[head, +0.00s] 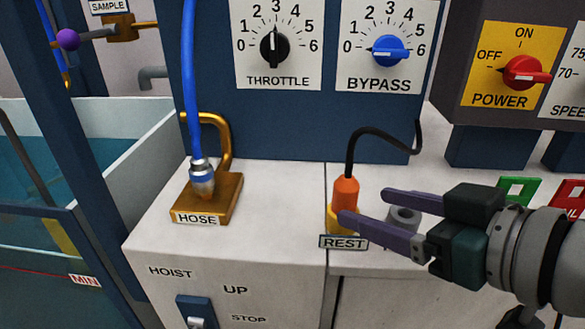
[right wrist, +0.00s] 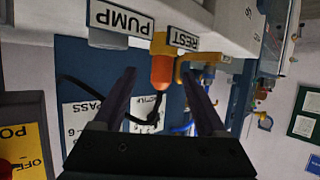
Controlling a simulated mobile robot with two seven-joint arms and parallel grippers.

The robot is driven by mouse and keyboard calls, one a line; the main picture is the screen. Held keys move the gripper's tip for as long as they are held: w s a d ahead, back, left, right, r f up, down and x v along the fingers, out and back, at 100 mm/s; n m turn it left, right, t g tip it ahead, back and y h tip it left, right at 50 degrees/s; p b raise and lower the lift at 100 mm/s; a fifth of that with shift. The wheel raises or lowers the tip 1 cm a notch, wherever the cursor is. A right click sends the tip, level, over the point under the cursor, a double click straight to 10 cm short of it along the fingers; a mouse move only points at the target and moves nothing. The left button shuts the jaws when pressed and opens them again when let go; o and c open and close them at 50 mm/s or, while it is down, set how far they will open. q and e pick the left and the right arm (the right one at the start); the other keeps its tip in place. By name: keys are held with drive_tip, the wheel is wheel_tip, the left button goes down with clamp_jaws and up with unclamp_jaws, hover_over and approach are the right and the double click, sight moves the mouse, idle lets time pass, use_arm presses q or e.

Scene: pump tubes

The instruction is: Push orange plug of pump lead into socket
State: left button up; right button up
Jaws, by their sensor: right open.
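The orange plug (head: 345,191) stands upright in a yellow holder (head: 333,222) behind the REST label (head: 343,242). Its black lead (head: 385,131) arches from its top to the right. My right gripper (head: 366,204) reaches in from the right, open, its purple fingertips close to the plug. In the right wrist view the plug (right wrist: 162,72) shows between the two fingers (right wrist: 157,76); I cannot tell whether they touch it. A grey round socket (head: 404,214) shows behind the fingers, partly hidden. The PUMP label (right wrist: 122,22) shows upside down in the wrist view. My left gripper is not in view.
A blue hose (head: 190,80) ends in a metal coupling on the brass HOSE block (head: 226,200) at left. The blue panel with THROTTLE (head: 275,47) and BYPASS (head: 389,49) knobs rises behind. The white top between HOSE and REST is clear.

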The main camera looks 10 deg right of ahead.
drive_tip(key=x, duration=0.2)
drive_tip(key=shift+w, duration=0.3)
drive_tip(key=b+x, duration=0.1)
drive_tip(key=x, duration=0.2)
drive_tip(key=b+x, duration=0.1)
drive_tip(key=x, duration=0.2)
drive_tip(key=shift+s+a+r, duration=0.1)
drive_tip(key=shift+a, duration=0.25)
clamp_jaws()
